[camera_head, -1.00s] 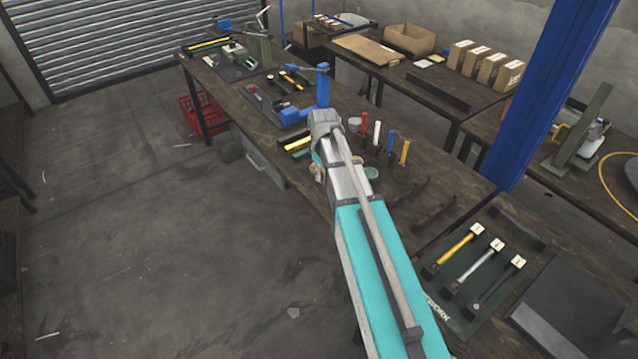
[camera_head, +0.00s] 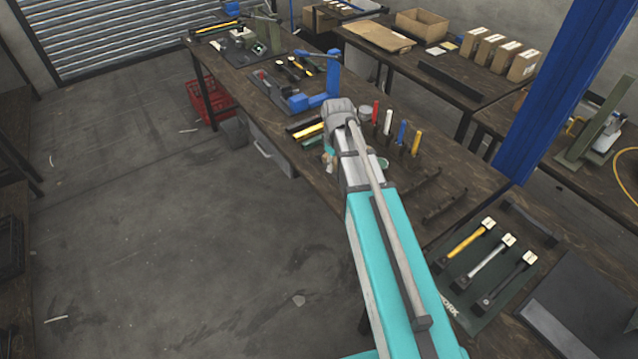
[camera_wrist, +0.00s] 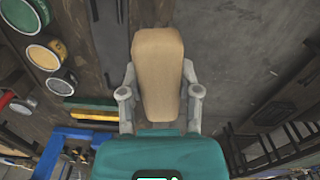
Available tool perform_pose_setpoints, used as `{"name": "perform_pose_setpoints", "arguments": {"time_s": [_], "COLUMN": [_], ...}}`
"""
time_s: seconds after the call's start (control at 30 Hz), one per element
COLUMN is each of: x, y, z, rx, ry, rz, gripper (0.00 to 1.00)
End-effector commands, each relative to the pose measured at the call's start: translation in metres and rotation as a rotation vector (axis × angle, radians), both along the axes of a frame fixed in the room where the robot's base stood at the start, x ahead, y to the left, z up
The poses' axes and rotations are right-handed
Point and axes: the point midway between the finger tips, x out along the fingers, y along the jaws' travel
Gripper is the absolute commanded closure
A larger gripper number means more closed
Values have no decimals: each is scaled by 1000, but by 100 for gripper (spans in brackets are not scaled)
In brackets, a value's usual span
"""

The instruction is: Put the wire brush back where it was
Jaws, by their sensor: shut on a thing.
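My gripper (camera_wrist: 160,92) is shut on the wire brush (camera_wrist: 158,60). In the wrist view the brush shows as a tan, wood-coloured block with rounded ends, upright in the picture between the two grey fingers. Its bristles are not visible. In the head view my arm hides most of the gripper and the brush. The gripper is at the near edge of the long dark workbench (camera_head: 425,171). The wrist view looks past the brush to the bench edge and the grey floor. I cannot tell which spot on the bench is the brush's own.
Round tins (camera_wrist: 42,57) and yellow and green bars (camera_wrist: 92,108) lie left of the gripper in the wrist view. A blue press (camera_head: 332,72) stands farther along the bench. Upright coloured-handled tools (camera_head: 402,132) stand right of my arm. Hammers (camera_head: 490,262) lie on a green mat.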

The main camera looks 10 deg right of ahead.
Motion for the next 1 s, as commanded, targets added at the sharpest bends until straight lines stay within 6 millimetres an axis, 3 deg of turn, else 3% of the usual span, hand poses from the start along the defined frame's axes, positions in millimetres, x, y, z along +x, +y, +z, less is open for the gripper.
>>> {"name": "perform_pose_setpoints", "arguments": {"time_s": [0.1,0.33,0.77,1.0], "x": [-30,-60,-59,-37], "y": [2,4,4,6], "z": [-3,-6,-6,-18], "rx": [2,3,3,3], "ry": [1,2,2,2], "rz": [-66,-168,-180,-180], "gripper": [94,94,94,94]}}
